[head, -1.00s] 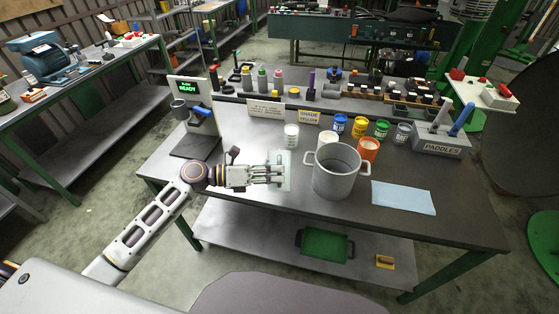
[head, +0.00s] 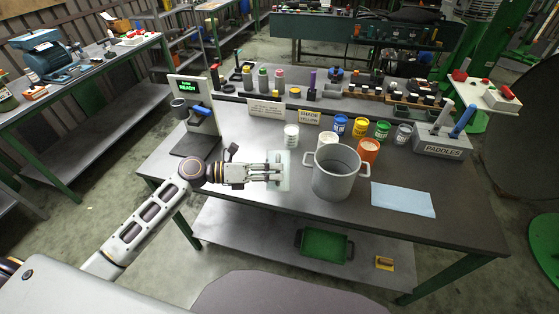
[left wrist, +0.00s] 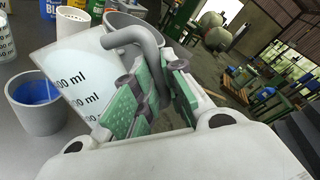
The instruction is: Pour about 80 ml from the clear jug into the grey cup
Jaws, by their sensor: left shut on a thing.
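The clear jug (head: 284,182) stands out pale at my left fingertips in the head view, left of the pot. In the left wrist view its clear wall (left wrist: 82,70) carries black ml marks, and its thick grey handle (left wrist: 150,52) is between my finger pads. My left gripper (head: 278,173) is shut on that handle. In the left wrist view a plain grey cup (left wrist: 38,118) with blue inside stands left of the jug, apart from it. I cannot pick this cup out surely in the head view. The jug's liquid level is not clear. My right gripper is not in view.
A large grey pot (head: 335,183) stands just right of the jug. Behind are a white jar (head: 291,135), several paint cans (head: 360,127) and a paddle holder (head: 440,142). A stand with a green display (head: 190,86) is at left. A blue cloth (head: 403,199) lies right.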

